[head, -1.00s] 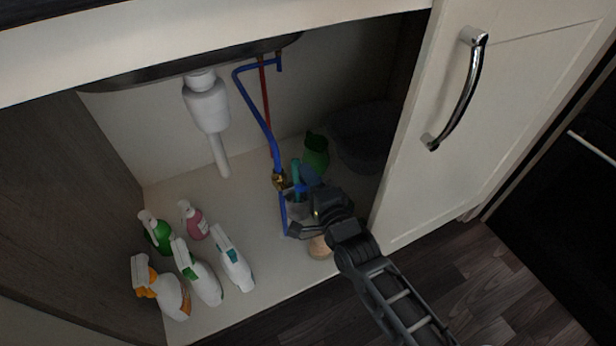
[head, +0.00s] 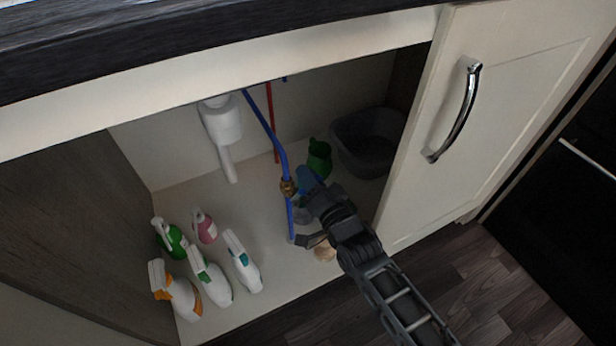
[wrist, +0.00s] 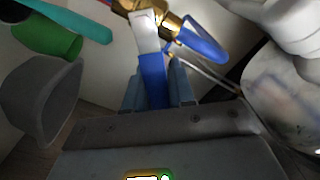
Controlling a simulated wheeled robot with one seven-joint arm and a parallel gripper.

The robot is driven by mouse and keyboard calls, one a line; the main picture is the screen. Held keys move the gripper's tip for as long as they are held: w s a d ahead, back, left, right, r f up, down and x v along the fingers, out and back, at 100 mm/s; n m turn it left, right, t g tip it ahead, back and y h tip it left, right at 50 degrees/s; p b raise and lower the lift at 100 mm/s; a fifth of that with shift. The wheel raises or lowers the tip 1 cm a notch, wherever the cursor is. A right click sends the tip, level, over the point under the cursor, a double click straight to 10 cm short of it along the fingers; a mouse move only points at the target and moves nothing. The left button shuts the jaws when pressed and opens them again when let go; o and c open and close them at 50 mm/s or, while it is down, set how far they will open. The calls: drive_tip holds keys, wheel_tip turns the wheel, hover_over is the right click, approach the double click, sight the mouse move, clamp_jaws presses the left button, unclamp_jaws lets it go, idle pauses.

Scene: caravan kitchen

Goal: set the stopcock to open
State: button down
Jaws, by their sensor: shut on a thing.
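The stopcock's brass body (head: 288,187) sits on an upright blue pipe inside the open cabinet. It also shows at the top of the wrist view (wrist: 172,20). Its lever (wrist: 152,78) has a silver upper part and a blue grip, and points down from the brass body in that view. My gripper (wrist: 157,90) is shut on the blue grip, one finger on each side. In the head view my gripper (head: 306,216) is just right of and in front of the valve, hiding most of the lever. The lever's angle to the pipe is hard to tell.
Several spray bottles (head: 211,278) stand at the left on the cabinet floor. A green jug (head: 319,158) and a grey basin (head: 366,142) are behind my gripper. A white drain trap (head: 222,122) hangs at the back. The open door (head: 445,190) is close on the right.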

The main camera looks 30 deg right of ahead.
drive_tip(key=shift+a+r+n, duration=0.25)
drive_tip(key=shift+a+n, duration=0.05)
drive_tip(key=shift+n, duration=0.4)
drive_tip(key=c, duration=1)
unclamp_jaws()
drive_tip(key=shift+c, duration=0.2)
